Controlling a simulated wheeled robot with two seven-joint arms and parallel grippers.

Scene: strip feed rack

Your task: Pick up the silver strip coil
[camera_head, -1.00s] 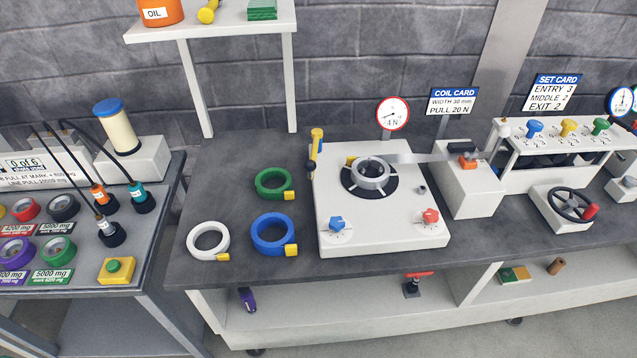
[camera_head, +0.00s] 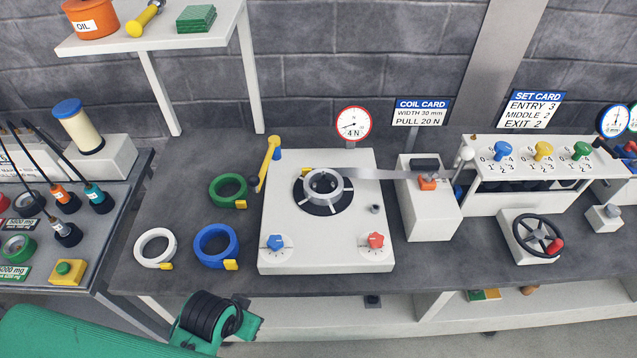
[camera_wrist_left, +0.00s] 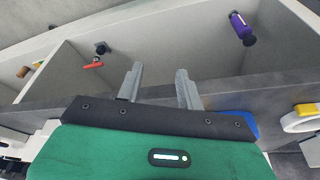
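The silver strip coil (camera_head: 336,193) sits around the hub of the black disc (camera_head: 343,207) on the white decoiler box. Its free strip (camera_head: 375,174) runs right to a grey block with an orange clamp (camera_head: 427,183). My left arm comes in at the lower left, its wrist in front of the bench edge, well away from the coil. In the left wrist view my left gripper (camera_wrist_left: 160,78) has two grey fingers apart with nothing between them. The coil is not seen in that view. My right gripper is not in view.
White (camera_head: 153,248), blue (camera_head: 216,246) and green (camera_head: 228,191) rings lie left of the decoiler. A yellow-handled lever (camera_head: 267,162) stands at its left edge. The wrist view shows the lower shelf with a purple bottle (camera_wrist_left: 242,28) and red valve handle (camera_wrist_left: 93,65).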

